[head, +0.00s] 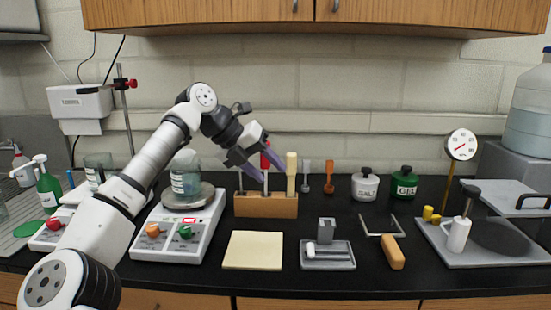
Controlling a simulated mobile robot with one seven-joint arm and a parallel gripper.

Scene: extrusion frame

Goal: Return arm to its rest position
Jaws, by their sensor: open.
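My arm reaches up from the lower left and bends over toward the wooden tool block (266,207). My gripper (273,168), with purple fingers, is open above the block. A red-handled tool (265,160) stands upright in the block and shows between the fingers in the picture; I cannot tell whether they touch it. A tool with a cream handle (291,174) stands at the block's right end, close to the right finger in the picture. The arm hides part of the bench at left.
Left of the block is a hotplate (167,245) with a glass jar (185,178) on it. Wooden cabinets (390,12) hang above.

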